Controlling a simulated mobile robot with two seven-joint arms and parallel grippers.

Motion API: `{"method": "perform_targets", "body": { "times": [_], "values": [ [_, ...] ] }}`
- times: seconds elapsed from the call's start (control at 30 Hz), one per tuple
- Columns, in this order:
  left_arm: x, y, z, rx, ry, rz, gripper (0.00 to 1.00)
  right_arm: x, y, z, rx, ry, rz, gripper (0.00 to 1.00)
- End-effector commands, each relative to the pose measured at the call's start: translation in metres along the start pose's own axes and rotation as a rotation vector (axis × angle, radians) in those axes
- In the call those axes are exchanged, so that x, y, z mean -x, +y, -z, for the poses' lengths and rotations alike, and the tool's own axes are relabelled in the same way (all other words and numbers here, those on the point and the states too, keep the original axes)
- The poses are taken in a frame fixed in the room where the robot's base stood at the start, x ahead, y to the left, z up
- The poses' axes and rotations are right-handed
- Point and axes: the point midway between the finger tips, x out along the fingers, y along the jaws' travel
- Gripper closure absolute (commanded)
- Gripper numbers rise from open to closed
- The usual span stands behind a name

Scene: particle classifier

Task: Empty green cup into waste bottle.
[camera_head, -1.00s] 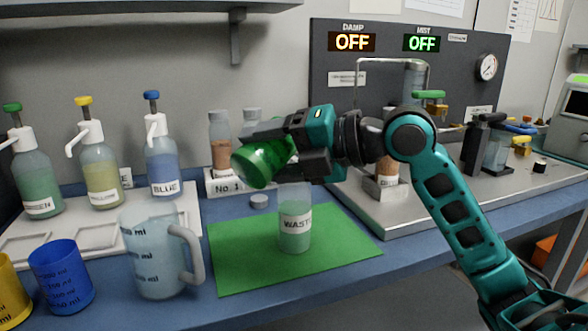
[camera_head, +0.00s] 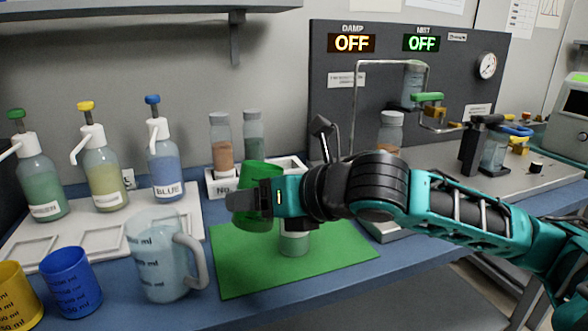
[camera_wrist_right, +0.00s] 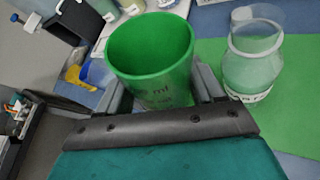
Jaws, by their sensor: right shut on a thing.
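My right gripper (camera_head: 256,204) is shut on the green cup (camera_head: 262,176) and holds it above the green mat (camera_head: 345,250). The cup is near upright in the head view. In the right wrist view, the green cup (camera_wrist_right: 150,55) sits between the fingers with its mouth toward the camera. I see no liquid in it. The waste bottle (camera_head: 294,244) stands on the mat, mostly hidden behind my right gripper and wrist. The right wrist view shows the waste bottle (camera_wrist_right: 255,60) open-topped, with pale green contents, to the right of the cup. My left gripper is not in view.
A clear measuring jug (camera_head: 160,262), a blue cup (camera_head: 70,282) and a yellow cup (camera_head: 16,300) stand at the left front. Three pump bottles, including the blue one (camera_head: 164,170), stand behind. Two vials in a rack (camera_head: 222,182) are behind the green cup.

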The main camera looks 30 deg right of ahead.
Motion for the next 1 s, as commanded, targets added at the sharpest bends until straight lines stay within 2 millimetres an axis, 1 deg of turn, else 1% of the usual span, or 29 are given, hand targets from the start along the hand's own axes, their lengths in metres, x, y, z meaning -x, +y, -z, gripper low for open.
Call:
{"method": "perform_targets", "body": {
  "times": [0.1, 0.5, 0.7, 1.0],
  "values": [
    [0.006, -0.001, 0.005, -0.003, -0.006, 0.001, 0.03, 0.0, 0.005, 0.002, 0.07, -0.01, 0.026, 0.68],
    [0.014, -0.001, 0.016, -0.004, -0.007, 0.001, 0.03, -0.005, 0.013, 0.015, 0.27, -0.04, 0.111, 0.68],
    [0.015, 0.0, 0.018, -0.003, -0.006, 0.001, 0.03, -0.006, 0.014, 0.018, 0.307, -0.046, 0.127, 0.68],
    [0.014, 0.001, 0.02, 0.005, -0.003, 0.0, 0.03, -0.006, 0.013, 0.018, 0.311, -0.046, 0.129, 0.68]
  ]
}}
